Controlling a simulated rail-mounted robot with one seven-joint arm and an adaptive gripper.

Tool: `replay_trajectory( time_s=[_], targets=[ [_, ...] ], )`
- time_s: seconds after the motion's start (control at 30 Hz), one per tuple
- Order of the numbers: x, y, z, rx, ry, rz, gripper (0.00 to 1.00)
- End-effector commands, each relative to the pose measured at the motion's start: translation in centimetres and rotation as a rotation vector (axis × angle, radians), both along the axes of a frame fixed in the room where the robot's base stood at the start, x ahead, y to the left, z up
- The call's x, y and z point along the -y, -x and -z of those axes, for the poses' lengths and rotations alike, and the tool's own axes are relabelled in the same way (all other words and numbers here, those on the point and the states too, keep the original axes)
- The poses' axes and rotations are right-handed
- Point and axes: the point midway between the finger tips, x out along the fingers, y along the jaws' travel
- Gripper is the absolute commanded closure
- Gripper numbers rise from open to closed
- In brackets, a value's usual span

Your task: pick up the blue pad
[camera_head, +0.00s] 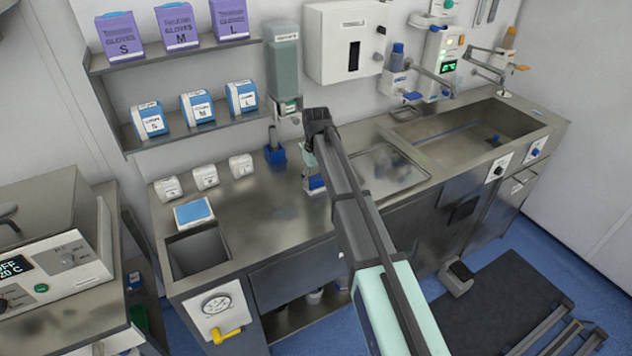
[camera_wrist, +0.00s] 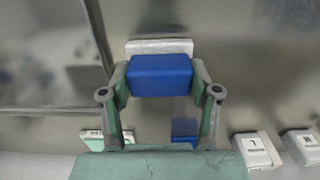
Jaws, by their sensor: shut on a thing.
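The blue pad (camera_wrist: 160,76) is a small dark blue block between the two green-grey fingers of my gripper (camera_wrist: 160,84) in the wrist view. The fingers are shut on its two short ends. A flat white piece (camera_wrist: 160,46) shows just beyond it; I cannot tell whether it is joined to the pad.
A light blue pad on a white tray (camera_head: 194,212) lies at the left of the steel worktop (camera_head: 265,205). A blue holder (camera_head: 275,155) stands at the back, below a soap dispenser (camera_head: 283,65). Small white boxes (camera_head: 205,177) stand left of it. A sink (camera_head: 468,133) is at right.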

Motion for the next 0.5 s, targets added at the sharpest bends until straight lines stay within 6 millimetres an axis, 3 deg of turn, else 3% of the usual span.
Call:
replay_trajectory(
  time_s=[0.27,0.5],
  targets=[
    [0.0,-0.1,-1.5,0.001,-0.001,0.000,0.73],
    [-0.1,-0.2,-5.6,0.003,-0.001,0.000,0.73]
  ],
)
